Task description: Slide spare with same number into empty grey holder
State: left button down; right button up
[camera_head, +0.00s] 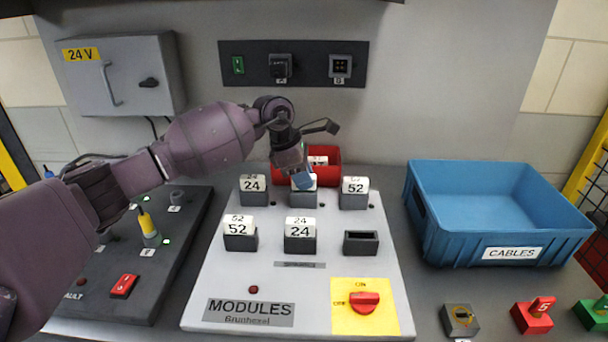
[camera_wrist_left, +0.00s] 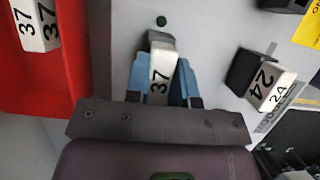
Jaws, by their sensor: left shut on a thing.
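My left gripper (camera_head: 303,181) is at the middle of the back row on the MODULES panel. Its blue fingers (camera_wrist_left: 160,90) are shut on a white module marked 37 (camera_wrist_left: 158,76). The grey holder (camera_head: 303,200) shows just below the fingers; I cannot tell whether the module is fully seated in it. The empty grey holder (camera_head: 361,242) is at the front right of the panel. The red bin (camera_head: 334,171) behind holds a white spare (camera_head: 318,160), which reads 37 in the left wrist view (camera_wrist_left: 37,22). My right gripper is out of view.
The other holders carry modules: 24 (camera_head: 254,184) and 52 (camera_head: 355,186) behind, 52 (camera_head: 239,227) and 24 (camera_head: 300,229) in front. A red switch (camera_head: 364,301) sits at the panel's front. A blue CABLES crate (camera_head: 445,245) stands right; a dark control panel (camera_head: 185,215) lies left.

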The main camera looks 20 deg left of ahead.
pick_arm(q)
jog(key=shift+f, duration=0.4)
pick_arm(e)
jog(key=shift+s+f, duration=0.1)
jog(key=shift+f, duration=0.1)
pick_arm(q)
jog(key=c, duration=0.9)
grip_release()
jog(key=v, duration=0.4)
jog(key=shift+a+r, duration=0.15)
jog(key=shift+r, duration=0.15)
jog(key=v, duration=0.6)
jog(key=shift+s+r+p, duration=0.1)
jog(key=shift+p, duration=0.2)
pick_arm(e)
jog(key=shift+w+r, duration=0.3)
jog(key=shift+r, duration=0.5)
